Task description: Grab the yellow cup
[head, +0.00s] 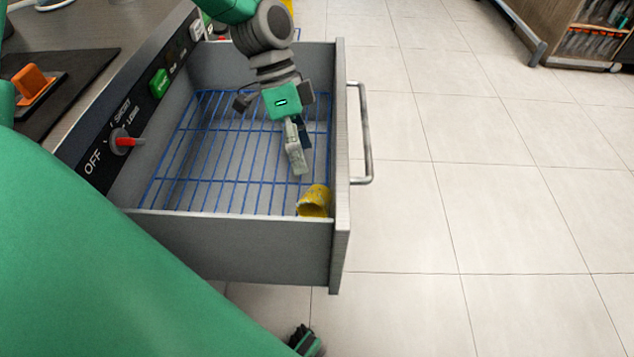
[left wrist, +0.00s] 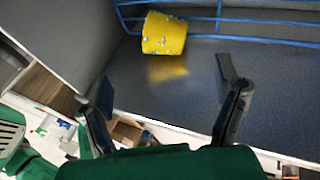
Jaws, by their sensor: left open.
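The yellow cup (head: 314,201) lies tipped over in the near right corner of the open drawer. My left gripper (head: 299,150) hangs over the drawer, just beyond the cup in the head view, and is apart from it. In the left wrist view, the yellow cup (left wrist: 164,34) shows beyond the two spread fingers of my left gripper (left wrist: 164,88). Nothing is between the fingers.
The drawer's front wall (head: 341,160) and near side wall (head: 235,240) stand close around the cup. A blue wire rack (head: 215,165) covers the drawer floor. A metal handle (head: 366,135) sticks out on the right. Open tiled floor lies beyond.

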